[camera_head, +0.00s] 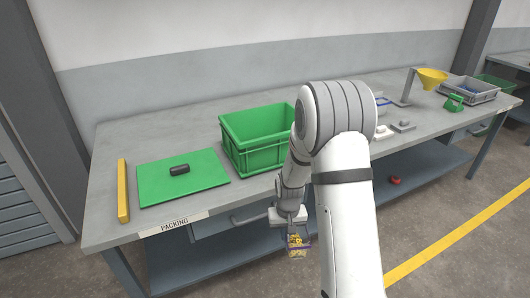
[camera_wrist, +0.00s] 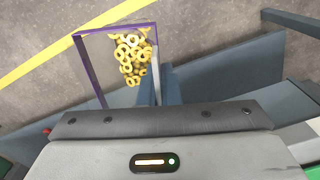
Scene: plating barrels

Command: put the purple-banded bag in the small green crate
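The purple-banded bag (camera_head: 299,250) is clear, with yellow rings inside, and hangs below my gripper (camera_head: 293,226) in front of the bench's front edge. In the wrist view the bag (camera_wrist: 132,62) shows its purple rim and yellow rings beside the fingers (camera_wrist: 158,88), which are close together on its edge. My gripper appears shut on the bag. A green crate (camera_head: 255,158) stands on the bench behind and left of my gripper. My arm hides its right side. Its inside looks empty where visible.
A green mat (camera_head: 205,183) with a dark cylinder (camera_head: 179,170) and a yellow bar (camera_head: 123,190) lie left of the crate. At right are a grey bin (camera_head: 470,92), a yellow funnel (camera_head: 432,77), and another green crate (camera_head: 496,82) farther off. A red object (camera_head: 394,181) lies on the lower shelf.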

